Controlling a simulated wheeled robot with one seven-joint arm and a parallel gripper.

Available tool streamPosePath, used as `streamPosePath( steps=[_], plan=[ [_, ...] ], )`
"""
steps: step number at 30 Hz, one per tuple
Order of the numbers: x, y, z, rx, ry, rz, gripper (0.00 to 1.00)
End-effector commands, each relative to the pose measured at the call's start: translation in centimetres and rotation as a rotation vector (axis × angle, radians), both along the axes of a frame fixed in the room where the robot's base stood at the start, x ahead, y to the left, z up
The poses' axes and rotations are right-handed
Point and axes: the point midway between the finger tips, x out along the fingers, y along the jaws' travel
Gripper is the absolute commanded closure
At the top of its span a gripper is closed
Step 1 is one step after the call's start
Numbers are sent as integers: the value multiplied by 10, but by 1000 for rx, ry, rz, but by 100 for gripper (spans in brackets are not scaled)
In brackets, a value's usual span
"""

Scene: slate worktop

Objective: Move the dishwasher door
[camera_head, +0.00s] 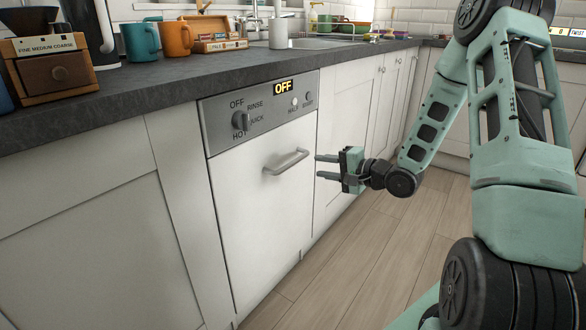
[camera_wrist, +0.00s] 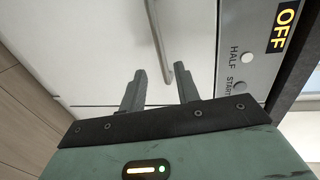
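The dishwasher door (camera_head: 258,215) is a white panel, closed flush with the cabinets under a grey control strip (camera_head: 265,110). Its metal bar handle (camera_head: 287,162) sticks out near the top. The door (camera_wrist: 110,40) and handle (camera_wrist: 158,40) also show in the wrist view. My gripper (camera_head: 328,167) is to the right of the handle, with its fingers pointing left toward the door. In the wrist view the two fingers (camera_wrist: 158,85) are apart with nothing between them, and the handle's end lies just beyond them. I see no contact with the handle.
The slate worktop (camera_head: 180,75) runs above the dishwasher. It carries a coffee grinder (camera_head: 52,72), a teal mug (camera_head: 141,42) and an orange mug (camera_head: 176,39). White cabinets flank the door. The wooden floor (camera_head: 340,260) in front is clear.

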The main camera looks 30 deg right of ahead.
Motion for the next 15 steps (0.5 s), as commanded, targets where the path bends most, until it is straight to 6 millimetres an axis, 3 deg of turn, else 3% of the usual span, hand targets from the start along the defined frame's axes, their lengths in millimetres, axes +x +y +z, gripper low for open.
streamPosePath(
  steps=[9,15],
  plan=[
    [62,23,-17,-1,-1,3,68],
    [88,32,-21,-2,-1,1,68]
  ],
)
